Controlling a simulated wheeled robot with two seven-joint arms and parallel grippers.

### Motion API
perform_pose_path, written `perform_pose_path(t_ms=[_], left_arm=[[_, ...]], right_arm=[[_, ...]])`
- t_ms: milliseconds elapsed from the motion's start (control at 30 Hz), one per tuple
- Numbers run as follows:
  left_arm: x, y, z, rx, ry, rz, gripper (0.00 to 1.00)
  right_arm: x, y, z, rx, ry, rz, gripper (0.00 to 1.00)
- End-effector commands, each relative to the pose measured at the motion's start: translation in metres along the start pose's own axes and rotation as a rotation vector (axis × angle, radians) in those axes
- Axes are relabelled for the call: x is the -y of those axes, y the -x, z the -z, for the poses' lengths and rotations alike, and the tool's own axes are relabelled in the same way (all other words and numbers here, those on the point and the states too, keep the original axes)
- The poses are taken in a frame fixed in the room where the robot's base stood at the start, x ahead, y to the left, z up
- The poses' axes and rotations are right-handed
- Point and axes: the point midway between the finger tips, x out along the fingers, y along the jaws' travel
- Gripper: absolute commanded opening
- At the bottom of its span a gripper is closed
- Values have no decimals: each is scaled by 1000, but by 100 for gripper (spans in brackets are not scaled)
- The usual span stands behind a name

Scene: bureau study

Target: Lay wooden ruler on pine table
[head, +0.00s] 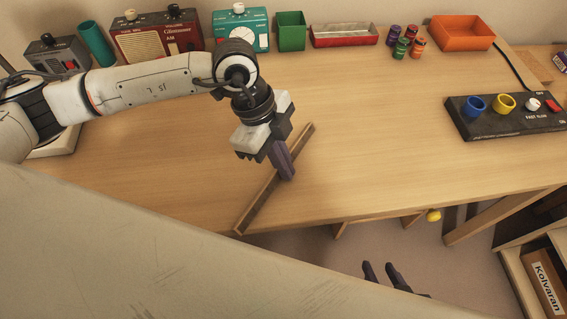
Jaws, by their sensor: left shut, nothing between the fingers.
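The wooden ruler (262,197) is a narrow brown strip lying slantwise on the pine table (375,140), its near end at the table's front edge. My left gripper (289,178) points down with its dark purple fingers shut and nothing between them. Its fingertips are right beside the ruler's middle and hide a little of it; whether they touch it I cannot tell. My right gripper (380,268) is low in front of the table, with its two fingers apart and empty; most of its arm is hidden.
A black control box (505,122) with blue and yellow rings is at the right. Radios (155,37), a green bin (291,32), a red tray (344,36), several small coloured spools (403,42) and an orange box (462,33) line the back. The table's middle right is clear.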

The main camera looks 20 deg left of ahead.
Motion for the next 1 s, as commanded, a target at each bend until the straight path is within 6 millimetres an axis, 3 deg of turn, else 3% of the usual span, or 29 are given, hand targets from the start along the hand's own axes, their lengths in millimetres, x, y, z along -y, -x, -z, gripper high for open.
perform_pose_path(t_ms=[267, 600, 800, 1000], left_arm=[[1, -12, 40, -4, -8, -4, 0], [3, 62, 37, 0, -3, 3, 0], [2, 83, 37, 0, -2, 0, 0], [2, 88, 37, 0, -2, -1, 0]], right_arm=[[-1, 4, 5, -5, -3, -2, 35], [-3, 4, 2, -3, -5, -7, 35], [-3, 3, 1, -1, -5, -7, 35], [-3, 3, 1, 1, -5, -6, 35]])
